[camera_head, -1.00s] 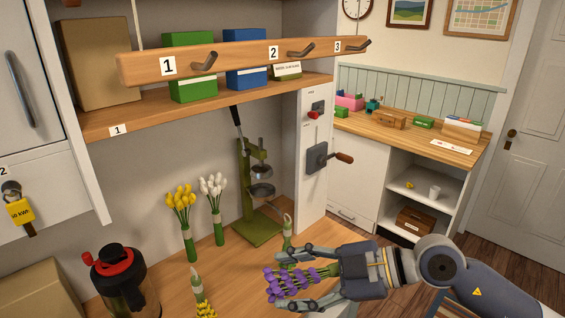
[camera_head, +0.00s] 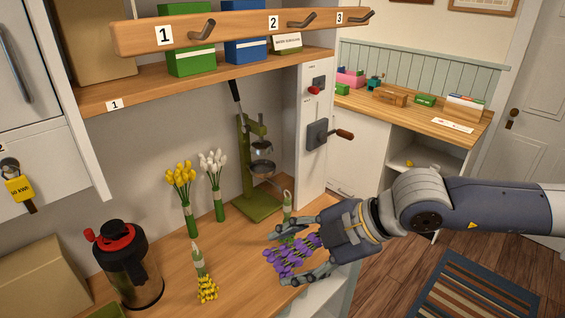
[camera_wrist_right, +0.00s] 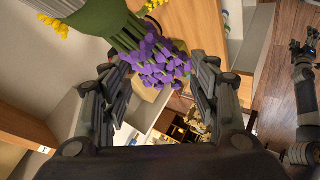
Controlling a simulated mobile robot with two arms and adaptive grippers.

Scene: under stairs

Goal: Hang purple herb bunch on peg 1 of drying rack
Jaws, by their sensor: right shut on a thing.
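The purple herb bunch (camera_head: 293,256) is between the fingers of my right gripper (camera_head: 277,257), which is shut on it low over the wooden counter. In the right wrist view, its purple flowers (camera_wrist_right: 160,62) show between the fingers, with broad green stems at the upper left. The drying rack (camera_head: 240,31) is a wooden rail at the top of the head view with numbered dark pegs. Peg 1 (camera_head: 202,31) is bare, and is above and left of my right gripper. A dark arm at the right edge of the right wrist view seems to be my left; its jaws are unclear.
A yellow bunch (camera_head: 181,176) and a white bunch (camera_head: 213,164) stand on the counter. A dark jug with red lid (camera_head: 127,262) is at left; a green press (camera_head: 258,190) stands behind. A shelf (camera_head: 150,92) runs below the rack.

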